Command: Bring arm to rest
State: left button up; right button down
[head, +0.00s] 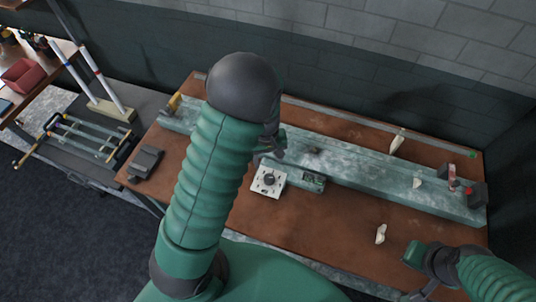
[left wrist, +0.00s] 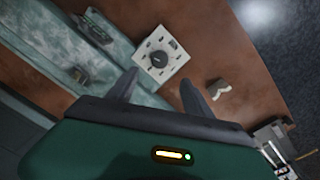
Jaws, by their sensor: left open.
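My left arm rises through the middle of the head view, and its bend covers part of the table. My left gripper (head: 272,146) shows as a dark shape just right of that arm, above the bench and mostly hidden. In the left wrist view its two dark fingers (left wrist: 158,78) stand apart with nothing between them. A white control box with a dark knob (left wrist: 158,58) lies beyond the fingertips; it also shows in the head view (head: 268,181). My right gripper (head: 430,262) is at the lower right, over the table's front edge; its jaws are unclear.
A long grey-green bench (head: 350,172) runs along the brown table (head: 330,222). Small pale pieces (head: 380,234) lie about. A dark device (head: 146,162) is at the table's left end. Farther left are a tube rack (head: 75,138) and upright tubes in a stand (head: 112,110). A wall is behind.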

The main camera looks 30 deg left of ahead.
pick_arm(q)
notch_tip(320, 180, up, 4)
jog(key=shift+f, duration=0.1)
jog(key=shift+a, duration=0.1)
